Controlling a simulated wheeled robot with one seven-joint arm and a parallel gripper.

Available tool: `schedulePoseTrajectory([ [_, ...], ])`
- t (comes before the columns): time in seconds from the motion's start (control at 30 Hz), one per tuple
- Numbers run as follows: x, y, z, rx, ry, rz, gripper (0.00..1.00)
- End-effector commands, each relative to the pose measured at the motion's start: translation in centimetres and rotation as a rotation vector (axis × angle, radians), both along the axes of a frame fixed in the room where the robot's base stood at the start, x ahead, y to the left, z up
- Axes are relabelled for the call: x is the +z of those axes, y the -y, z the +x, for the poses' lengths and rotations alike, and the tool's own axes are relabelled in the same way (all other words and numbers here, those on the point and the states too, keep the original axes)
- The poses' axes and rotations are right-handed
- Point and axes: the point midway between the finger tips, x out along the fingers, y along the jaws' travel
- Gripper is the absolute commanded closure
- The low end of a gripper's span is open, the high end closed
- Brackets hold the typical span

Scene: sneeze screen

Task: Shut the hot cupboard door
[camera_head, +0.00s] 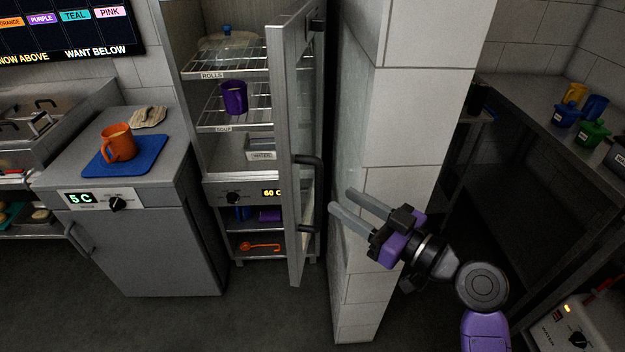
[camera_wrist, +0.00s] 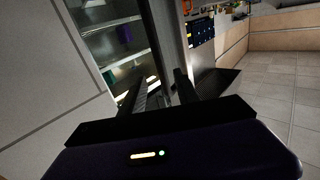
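The hot cupboard (camera_head: 231,193) stands behind the grey counter unit, with wire shelves and a lit "60 C" display. Its glazed, steel-framed door (camera_head: 289,150) stands open, swung out toward the viewer and seen nearly edge-on. The door has dark handles, an upper one (camera_head: 309,161) and a lower one. A purple mug (camera_head: 233,98) stands on a middle shelf. My gripper (camera_head: 339,203) is in front of the tiled pillar, right of the door and apart from it in the head view. Its two fingers are spread with nothing between them. The wrist view shows the fingers (camera_wrist: 160,85) and shelves beyond.
The white tiled pillar (camera_head: 415,105) stands close behind my gripper. At left, an orange mug (camera_head: 118,143) stands on a blue mat (camera_head: 124,160) on the fridge unit (camera_head: 150,245). A dark bench (camera_head: 530,105) with coloured containers is at right. Floor is free in front of the cupboard.

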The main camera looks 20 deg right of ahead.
Motion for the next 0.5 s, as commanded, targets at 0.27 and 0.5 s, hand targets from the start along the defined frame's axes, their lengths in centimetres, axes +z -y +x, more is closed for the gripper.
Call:
schedulePoseTrajectory([
  [0.27,0.2,-1.2,2.1,0.006,0.008,-0.030,0.62],
  [0.5,0.1,-2.8,5.4,0.006,0.007,-0.030,0.62],
])
